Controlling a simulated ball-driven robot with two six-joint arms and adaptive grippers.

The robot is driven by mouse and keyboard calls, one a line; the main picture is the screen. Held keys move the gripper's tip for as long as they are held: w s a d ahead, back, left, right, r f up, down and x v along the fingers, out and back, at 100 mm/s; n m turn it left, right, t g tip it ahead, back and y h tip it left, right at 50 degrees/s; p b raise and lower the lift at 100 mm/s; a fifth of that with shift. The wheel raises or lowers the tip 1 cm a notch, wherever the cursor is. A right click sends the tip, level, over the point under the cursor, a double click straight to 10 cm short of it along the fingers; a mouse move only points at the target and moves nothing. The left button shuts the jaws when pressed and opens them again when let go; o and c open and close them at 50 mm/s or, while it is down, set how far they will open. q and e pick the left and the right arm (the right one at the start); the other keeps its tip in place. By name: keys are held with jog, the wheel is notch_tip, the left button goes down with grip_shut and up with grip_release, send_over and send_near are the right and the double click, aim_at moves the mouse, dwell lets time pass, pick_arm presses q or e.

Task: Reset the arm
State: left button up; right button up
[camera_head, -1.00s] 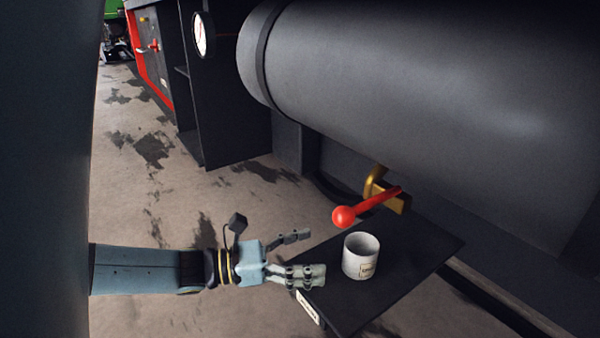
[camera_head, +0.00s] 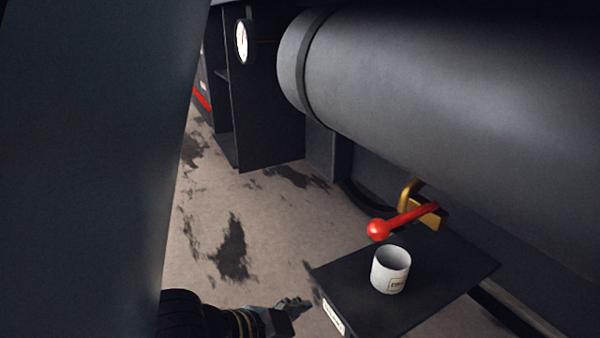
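My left gripper (camera_head: 296,305) is at the bottom of the view, low and left of the dark shelf (camera_head: 335,277). It is seen from behind, with its fingertips towards the shelf's left edge. Nothing shows in it, and I cannot tell how far its fingers are apart. Most of its arm is hidden or out of the picture. My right gripper is not in view.
A white mug (camera_head: 389,270) with a label stands upright on the shelf. A red-knobbed lever (camera_head: 378,230) on a brass valve (camera_head: 411,190) hangs just above it. A large grey boiler (camera_head: 430,95) fills the upper right. Stained floor (camera_head: 270,230) is clear at left.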

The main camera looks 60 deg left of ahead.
pick_arm(q)
jog(key=shift+s+d+n+g, duration=0.2)
jog(key=shift+s+n+g, duration=0.2)
jog(key=shift+s+n, duration=0.5)
jog(key=shift+w, duration=0.15)
